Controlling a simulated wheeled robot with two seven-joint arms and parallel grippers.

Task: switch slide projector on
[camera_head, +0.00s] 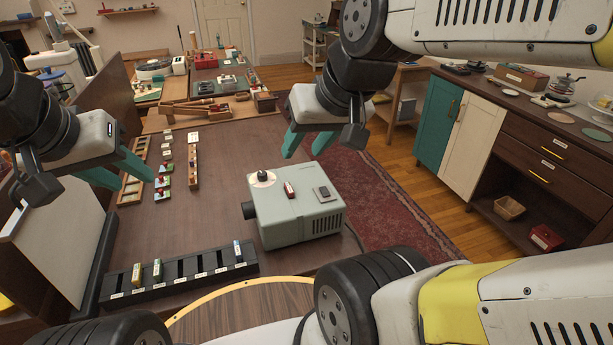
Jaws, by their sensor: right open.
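The slide projector (283,221) is a grey-green box on the brown table, with a dark lens on its left side. Its top carries a dark knob on a white disc (263,178), a small red-and-white switch (290,190) and a grey button plate (323,193). Which way the switch is set is too small to tell. My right gripper (301,156) is open and empty, with its green fingers pointing down above and behind the projector's top, apart from it. My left gripper (136,185) is open and empty over the table's left side, away from the projector.
A black slotted rack (180,275) with a few small slides lies at the table's front. Wooden strips (193,165) and small labelled pieces lie at the left. A wooden tool (195,108) lies further back. A cabinet (455,130) stands right. Bare tabletop surrounds the projector's left.

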